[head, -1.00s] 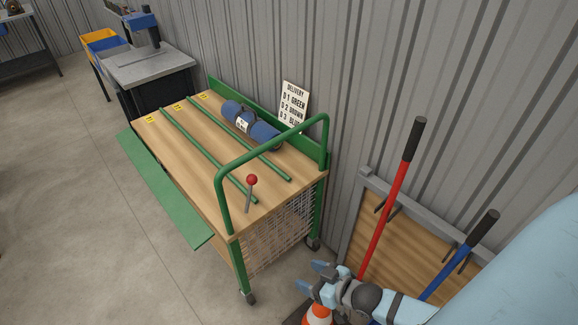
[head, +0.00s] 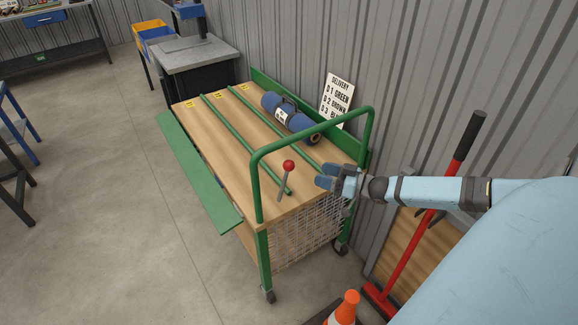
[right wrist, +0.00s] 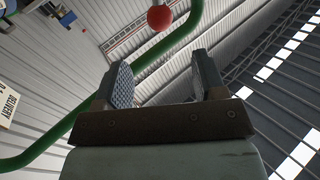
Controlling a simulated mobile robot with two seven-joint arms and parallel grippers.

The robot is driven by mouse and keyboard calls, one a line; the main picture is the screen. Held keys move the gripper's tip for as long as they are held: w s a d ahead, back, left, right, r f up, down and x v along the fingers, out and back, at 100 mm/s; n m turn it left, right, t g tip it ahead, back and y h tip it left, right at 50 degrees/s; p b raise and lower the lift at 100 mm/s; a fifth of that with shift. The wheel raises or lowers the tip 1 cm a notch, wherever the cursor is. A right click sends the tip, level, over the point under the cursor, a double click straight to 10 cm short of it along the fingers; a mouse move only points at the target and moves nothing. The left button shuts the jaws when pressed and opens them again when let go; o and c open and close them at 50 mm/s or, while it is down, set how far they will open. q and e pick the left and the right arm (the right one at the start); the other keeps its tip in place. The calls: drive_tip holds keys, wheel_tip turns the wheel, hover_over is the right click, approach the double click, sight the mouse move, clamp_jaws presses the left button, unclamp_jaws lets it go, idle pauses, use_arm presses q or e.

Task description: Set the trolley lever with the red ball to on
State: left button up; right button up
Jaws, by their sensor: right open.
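The trolley (head: 240,150) has a wooden top and a green frame with a raised green handle rail (head: 312,133). The lever (head: 284,180) stands near the trolley's front end, a grey rod tilted slightly, topped by a red ball (head: 288,165). My right gripper (head: 324,176) is open and empty, to the right of the red ball and apart from it, by the handle rail. In the right wrist view the red ball (right wrist: 159,17) shows beyond the open fingers (right wrist: 157,80), near the top edge. My left gripper is not in view.
A blue roll (head: 289,117) lies on the trolley between green rails. A delivery sign (head: 337,98) leans at the wall. A green flap (head: 197,172) runs along the left side. An orange cone (head: 345,308) and red-handled broom (head: 420,238) stand right.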

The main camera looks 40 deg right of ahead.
sight(289, 164)
drive_tip(key=x, duration=1.1)
drive_tip(key=shift+w+a, duration=0.2)
drive_tip(key=shift+w, duration=0.05)
clamp_jaws()
drive_tip(key=a+n+g+h+p, duration=0.2)
drive_tip(key=a+n+p, duration=0.2)
drive_tip(key=a+p, duration=0.3)
drive_tip(key=shift+w, duration=0.35)
drive_tip(key=shift+r, duration=0.1)
unclamp_jaws()
